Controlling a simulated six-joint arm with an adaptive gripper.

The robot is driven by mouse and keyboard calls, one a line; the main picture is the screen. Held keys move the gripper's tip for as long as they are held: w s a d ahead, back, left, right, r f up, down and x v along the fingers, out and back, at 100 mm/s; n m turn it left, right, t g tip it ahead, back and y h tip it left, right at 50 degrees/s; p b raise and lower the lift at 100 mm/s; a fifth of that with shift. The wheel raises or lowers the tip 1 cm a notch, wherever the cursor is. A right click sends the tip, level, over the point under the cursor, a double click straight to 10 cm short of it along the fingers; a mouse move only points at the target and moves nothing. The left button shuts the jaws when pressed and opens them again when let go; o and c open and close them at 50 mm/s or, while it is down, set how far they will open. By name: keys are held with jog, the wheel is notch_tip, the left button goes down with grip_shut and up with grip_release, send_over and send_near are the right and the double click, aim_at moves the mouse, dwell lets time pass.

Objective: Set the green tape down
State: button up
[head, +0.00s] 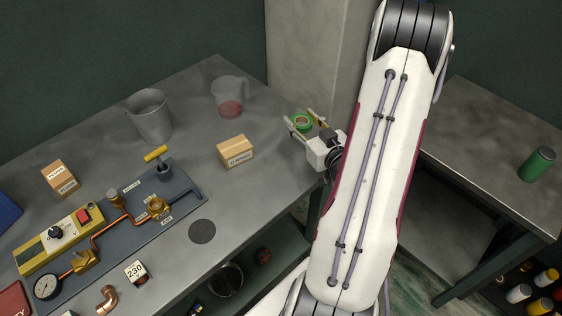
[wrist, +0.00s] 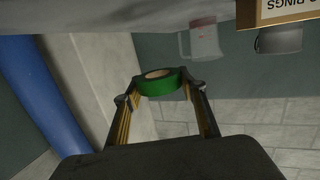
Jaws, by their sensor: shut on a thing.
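The green tape (head: 301,123) is a small green roll with a pale core. It is at the right end of the grey workbench (head: 262,185), near the edge by the pillar. In the wrist view the tape (wrist: 160,84) sits between the two fingertips of my gripper (wrist: 158,88), which is shut on it. That view is upside down, with the bench surface at the top and the tape apart from it. In the head view my gripper (head: 303,121) reaches in from the right. The height of the tape above the bench is hard to judge.
A measuring jug (head: 229,97) with pink liquid and a small labelled box (head: 235,151) stand left of my gripper. A metal beaker (head: 150,117) and a gauge manifold board (head: 125,225) are farther left. A pillar (head: 310,50) rises behind. Bare bench lies in front of the box.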

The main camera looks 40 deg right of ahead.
jog(key=a+r+n+y, duration=0.1)
jog(key=a+n+y, duration=0.2)
jog(key=a+y, duration=0.2)
jog(key=a, duration=0.3)
jog(key=shift+s+a+r+n+t, duration=0.15)
jog(key=shift+s+r+n+t, duration=0.15)
jog(key=shift+s+r+t, duration=0.1)
jog(key=shift+f, duration=0.1)
send_over(281, 162)
jog(key=shift+f, duration=2.8)
jog(key=shift+f, duration=1.9)
jog(key=shift+f, duration=0.2)
jog(key=o, duration=1)
jog(key=shift+c, duration=0.2)
